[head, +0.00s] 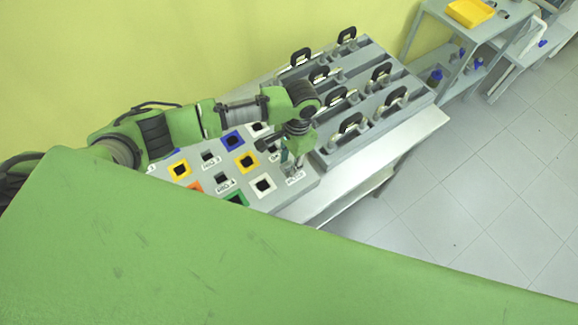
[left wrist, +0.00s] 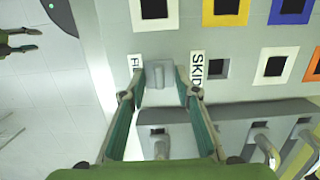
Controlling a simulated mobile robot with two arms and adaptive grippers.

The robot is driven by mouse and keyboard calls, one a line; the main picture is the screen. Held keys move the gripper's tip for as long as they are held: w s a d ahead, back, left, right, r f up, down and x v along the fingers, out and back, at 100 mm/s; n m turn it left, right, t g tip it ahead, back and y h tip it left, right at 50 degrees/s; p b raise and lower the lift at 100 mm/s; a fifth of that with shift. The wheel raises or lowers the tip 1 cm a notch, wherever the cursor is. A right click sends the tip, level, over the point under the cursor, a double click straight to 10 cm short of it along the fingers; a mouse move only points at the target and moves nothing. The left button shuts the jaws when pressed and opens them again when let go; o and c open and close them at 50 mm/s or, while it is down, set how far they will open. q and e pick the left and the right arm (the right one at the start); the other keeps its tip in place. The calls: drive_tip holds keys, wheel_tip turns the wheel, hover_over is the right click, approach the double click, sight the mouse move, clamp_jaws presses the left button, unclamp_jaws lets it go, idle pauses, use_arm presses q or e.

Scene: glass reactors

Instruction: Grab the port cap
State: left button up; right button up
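The port cap (left wrist: 158,101) is a small grey block in the left wrist view, by the edge of the light grey port panel, between two printed labels. My left gripper (left wrist: 160,86) has its fingers spread, one on each side of the cap. Whether the fingertips touch it is not clear. In the head view my left gripper (head: 288,163) points down at the right end of the panel (head: 277,199) and hides the cap there.
The panel has several square ports with coloured frames, including a blue one (head: 232,141). Right beside it, a grey rack (head: 327,158) holds black-handled units. A shelf with a yellow tray (head: 470,12) stands at the far right. The floor (head: 470,200) is clear.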

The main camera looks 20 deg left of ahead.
use_arm(q)
clamp_jaws()
drive_tip(key=shift+r, duration=0.1)
